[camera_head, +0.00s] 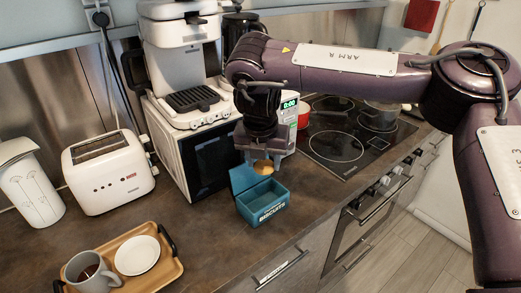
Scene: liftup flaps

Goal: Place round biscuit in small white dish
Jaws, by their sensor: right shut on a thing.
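My right gripper (264,160) is shut on a round golden-brown biscuit (263,168). It holds the biscuit just above the back part of an open teal box (262,211) marked "BISCUITS". The small white dish (137,255) lies on a wooden tray (170,271) at the lower left. No food shows on the dish. A grey mug (91,272) with dark contents stands on the tray, left of the dish. My left gripper is not in view.
A white toaster (108,172) and a white canister (30,182) stand at the left. A microwave (215,150) with a coffee machine on top stands behind the box. The counter (200,232) between box and tray is clear. A hob with pots is at the right.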

